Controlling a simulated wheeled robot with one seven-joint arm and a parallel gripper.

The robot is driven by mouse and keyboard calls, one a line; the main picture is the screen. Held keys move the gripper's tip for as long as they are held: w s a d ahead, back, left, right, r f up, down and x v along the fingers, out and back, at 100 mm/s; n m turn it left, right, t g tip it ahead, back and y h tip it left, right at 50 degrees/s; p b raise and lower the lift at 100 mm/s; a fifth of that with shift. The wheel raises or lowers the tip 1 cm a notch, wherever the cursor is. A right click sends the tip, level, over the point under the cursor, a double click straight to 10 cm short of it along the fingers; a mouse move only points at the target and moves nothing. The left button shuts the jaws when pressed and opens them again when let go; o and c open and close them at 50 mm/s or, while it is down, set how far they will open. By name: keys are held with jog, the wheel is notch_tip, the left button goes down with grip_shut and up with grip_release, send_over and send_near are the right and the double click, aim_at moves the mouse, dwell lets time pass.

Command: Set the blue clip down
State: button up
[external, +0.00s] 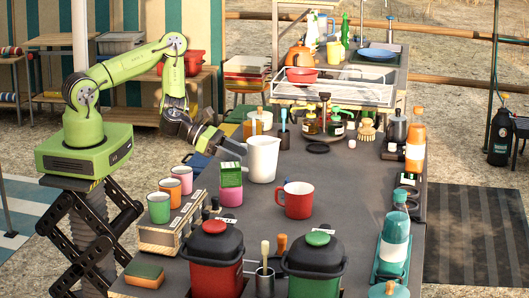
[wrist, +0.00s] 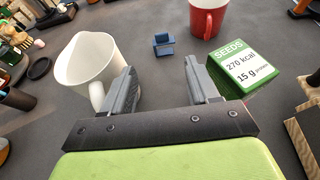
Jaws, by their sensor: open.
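The blue clip (wrist: 163,43) rests on the dark grey counter in the wrist view, beyond my fingertips. My gripper (wrist: 161,76) is open and empty, with the clip in line with the gap between its two fingers and apart from them. In the external view my gripper (external: 233,146) reaches over the counter from the left, beside the white jug. I cannot make out the clip in the external view.
The white jug (wrist: 88,66) stands close to the left finger. The green seeds box (wrist: 244,66) stands right of the right finger. A red mug (wrist: 207,18) stands just beyond the clip. Counter (external: 335,180) right of the jug is mostly clear.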

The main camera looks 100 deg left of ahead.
jog(key=p+x, duration=0.1)
jog(key=x, duration=1.4)
jog(key=shift+d+f+p, duration=0.1)
jog(key=shift+p, duration=0.3)
jog(key=shift+s, duration=0.1)
jog(key=shift+c, duration=0.4)
jog(key=c, duration=0.7)
